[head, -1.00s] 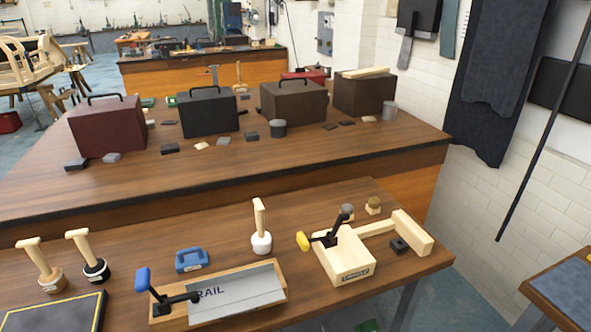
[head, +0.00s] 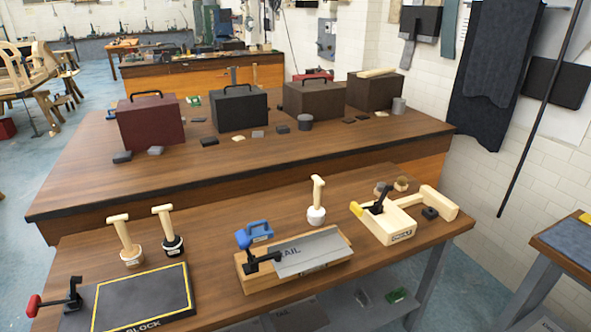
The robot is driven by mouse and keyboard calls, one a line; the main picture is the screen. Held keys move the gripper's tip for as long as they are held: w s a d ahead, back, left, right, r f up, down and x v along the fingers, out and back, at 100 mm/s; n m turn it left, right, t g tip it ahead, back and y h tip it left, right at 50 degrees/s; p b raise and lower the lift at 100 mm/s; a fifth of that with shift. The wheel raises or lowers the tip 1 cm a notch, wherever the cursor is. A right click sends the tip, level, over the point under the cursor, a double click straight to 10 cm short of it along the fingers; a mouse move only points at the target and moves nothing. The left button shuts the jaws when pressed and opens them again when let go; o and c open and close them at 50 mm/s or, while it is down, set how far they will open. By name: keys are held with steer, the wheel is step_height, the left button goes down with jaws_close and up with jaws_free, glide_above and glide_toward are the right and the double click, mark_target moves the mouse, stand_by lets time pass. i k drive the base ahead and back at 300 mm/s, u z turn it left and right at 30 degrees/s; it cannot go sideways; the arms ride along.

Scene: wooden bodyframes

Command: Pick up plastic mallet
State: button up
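A mallet with a white head, which looks like the plastic one, stands head down on the near wooden bench (head: 212,229). The white-headed mallet (head: 316,213) has a pale wooden handle pointing up, with a short crosspiece at its top. Two similar mallets stand to its left: one with a black head (head: 172,244) and one with a wood-coloured head (head: 131,256). My gripper is not in view.
A blue tool (head: 262,233) and a clamped grey rail board (head: 312,252) lie near the white mallet. A wooden clamp block (head: 398,228) stands to the right, a black block (head: 145,296) at front left. A longer bench (head: 300,147) with cases stands behind.

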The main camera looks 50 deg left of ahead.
mark_target(316, 215)
steer(key=u, duration=1.15)
